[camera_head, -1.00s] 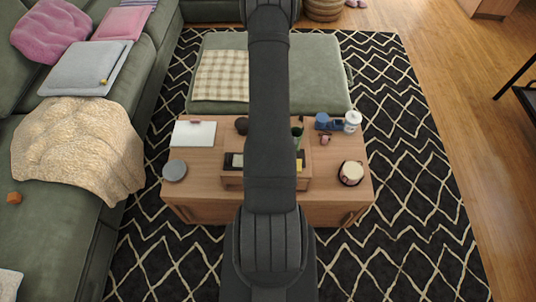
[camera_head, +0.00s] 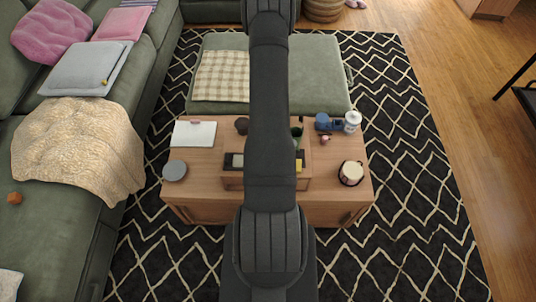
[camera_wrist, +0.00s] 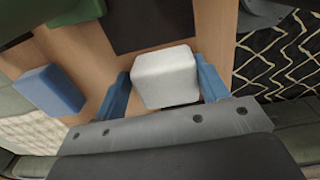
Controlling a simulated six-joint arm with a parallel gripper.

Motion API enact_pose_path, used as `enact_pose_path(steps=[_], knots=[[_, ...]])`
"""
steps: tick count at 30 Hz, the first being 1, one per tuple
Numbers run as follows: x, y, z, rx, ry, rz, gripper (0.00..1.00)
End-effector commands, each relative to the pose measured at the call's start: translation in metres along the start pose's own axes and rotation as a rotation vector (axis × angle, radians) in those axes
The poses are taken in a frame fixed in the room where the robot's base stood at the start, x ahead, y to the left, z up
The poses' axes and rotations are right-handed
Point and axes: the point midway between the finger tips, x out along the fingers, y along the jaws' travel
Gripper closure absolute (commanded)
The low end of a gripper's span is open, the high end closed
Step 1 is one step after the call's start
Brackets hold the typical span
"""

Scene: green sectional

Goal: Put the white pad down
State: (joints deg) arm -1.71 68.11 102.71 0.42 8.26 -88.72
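The white pad (camera_wrist: 165,78) is a small rounded block in the wrist view. It sits between the two blue fingers of my gripper (camera_wrist: 165,88), with a finger against each side, so the gripper looks shut on it. Below it is a wooden surface (camera_wrist: 105,58) with a dark panel (camera_wrist: 150,24) beside the pad. I cannot tell whether the pad touches the wood. In the head view my arm hides the gripper and the pad.
A blue block (camera_wrist: 52,90) and a green object (camera_wrist: 75,10) lie near the gripper. On the coffee table (camera_head: 205,157), a wooden tray (camera_head: 232,181) is partly behind my arm. A grey disc (camera_head: 174,170), white jar (camera_head: 352,120) and round container (camera_head: 351,172) stand around it.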

Motion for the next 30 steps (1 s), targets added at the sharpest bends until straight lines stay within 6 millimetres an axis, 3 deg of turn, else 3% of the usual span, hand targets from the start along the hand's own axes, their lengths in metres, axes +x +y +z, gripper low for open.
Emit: enact_pose_path(steps=[1,11,30], knots=[[0.007,-0.01,0.0,0.0,-0.001,-0.021,0.24],[-0.004,-0.012,0.0,0.0,-0.001,-0.025,0.24],[-0.104,-0.005,0.0,0.0,0.0,-0.014,0.24]])
